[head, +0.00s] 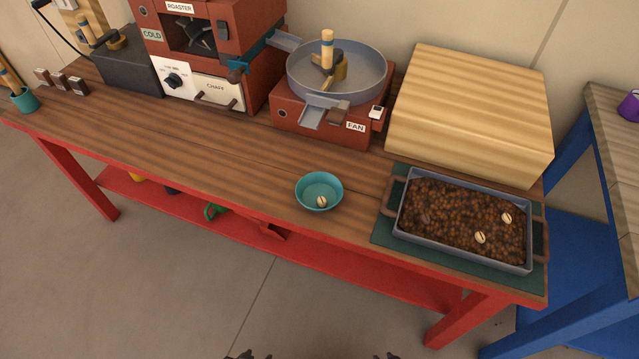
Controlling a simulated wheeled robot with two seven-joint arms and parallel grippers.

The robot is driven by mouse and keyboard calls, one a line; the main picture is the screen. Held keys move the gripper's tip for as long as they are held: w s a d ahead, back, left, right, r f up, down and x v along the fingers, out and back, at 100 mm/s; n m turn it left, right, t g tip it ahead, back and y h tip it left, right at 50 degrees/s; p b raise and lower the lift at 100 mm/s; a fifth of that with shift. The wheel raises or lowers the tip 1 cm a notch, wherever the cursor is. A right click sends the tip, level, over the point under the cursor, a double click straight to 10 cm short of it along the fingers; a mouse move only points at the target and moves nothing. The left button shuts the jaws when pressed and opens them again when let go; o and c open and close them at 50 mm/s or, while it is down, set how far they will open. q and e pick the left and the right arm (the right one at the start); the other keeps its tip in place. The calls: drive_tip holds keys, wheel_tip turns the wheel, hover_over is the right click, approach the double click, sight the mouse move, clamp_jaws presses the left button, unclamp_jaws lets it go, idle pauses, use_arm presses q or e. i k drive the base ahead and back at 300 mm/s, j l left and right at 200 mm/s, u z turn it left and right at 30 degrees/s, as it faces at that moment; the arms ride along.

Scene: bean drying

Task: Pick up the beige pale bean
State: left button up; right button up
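Two beige pale beans lie on the dark brown beans in the grey tray (400,226). One pale bean (507,217) is near the tray's right side, and the other pale bean (480,237) is nearer the front. A third pale bean (322,201) lies in the teal bowl (319,178), left of the tray. Only dark tips of my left gripper (247,355) and my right gripper (386,356) show at the bottom edge, well in front of the bench and far from the beans. Their fingers are mostly cut off, so their opening is unclear.
The tray stands on a green mat (383,240) at the wooden bench's (235,165) right end. Behind it is a large wooden box (470,105). A red fan unit with a round grey pan (365,85) and a red roaster (235,50) stand farther back. The bench front left of the bowl is clear.

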sight(479, 237)
drive_tip(key=k+z, duration=0.1)
drive_tip(key=z, duration=1.05)
drive_tip(key=i+l, duration=0.2)
drive_tip(key=l, duration=0.15)
drive_tip(key=i+l, duration=0.15)
drive_tip(key=l, duration=0.2)
